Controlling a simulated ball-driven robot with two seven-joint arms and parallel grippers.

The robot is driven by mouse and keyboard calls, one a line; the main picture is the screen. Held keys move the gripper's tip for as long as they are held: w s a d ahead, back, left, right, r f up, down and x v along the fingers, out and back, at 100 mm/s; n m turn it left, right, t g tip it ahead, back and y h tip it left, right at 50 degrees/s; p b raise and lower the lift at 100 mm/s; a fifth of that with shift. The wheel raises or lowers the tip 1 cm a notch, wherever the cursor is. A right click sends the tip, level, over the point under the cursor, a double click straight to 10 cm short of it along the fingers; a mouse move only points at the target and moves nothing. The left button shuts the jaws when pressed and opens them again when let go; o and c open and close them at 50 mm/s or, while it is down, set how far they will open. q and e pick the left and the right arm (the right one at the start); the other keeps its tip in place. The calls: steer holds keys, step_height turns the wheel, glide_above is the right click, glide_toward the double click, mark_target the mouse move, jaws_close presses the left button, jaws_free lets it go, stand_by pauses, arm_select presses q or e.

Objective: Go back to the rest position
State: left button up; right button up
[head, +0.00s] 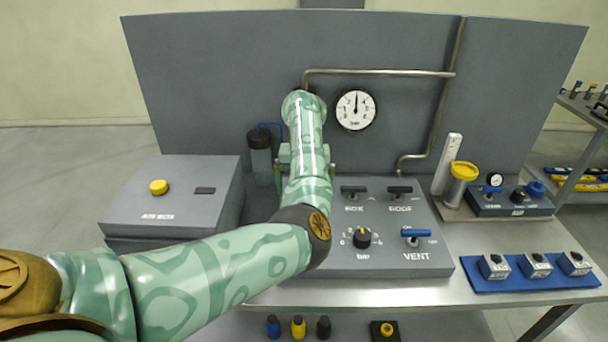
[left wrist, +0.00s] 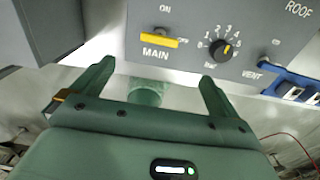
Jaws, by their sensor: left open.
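My left arm crosses the head view from the lower left, bends at the elbow and reaches over the control panel (head: 400,260). The arm hides the gripper's fingertips there. In the left wrist view my left gripper (left wrist: 156,72) is open, with nothing between its two fingers. The fingers point toward the panel's yellow MAIN switch (left wrist: 158,40), with a visible gap to it. The switch lies sideways with its end by the OFF mark; my arm covers it in the head view. My right gripper is in neither view.
A grey box with a yellow button (head: 159,187) stands left of the panel. A gauge (head: 356,110) and pipe (head: 380,72) are on the upright plate behind. A yellow-topped cylinder (head: 463,172) and a blue mat (head: 490,286) with several blocks are at right.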

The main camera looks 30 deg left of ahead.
arm_select(q)
steer(key=shift+r, duration=0.8)
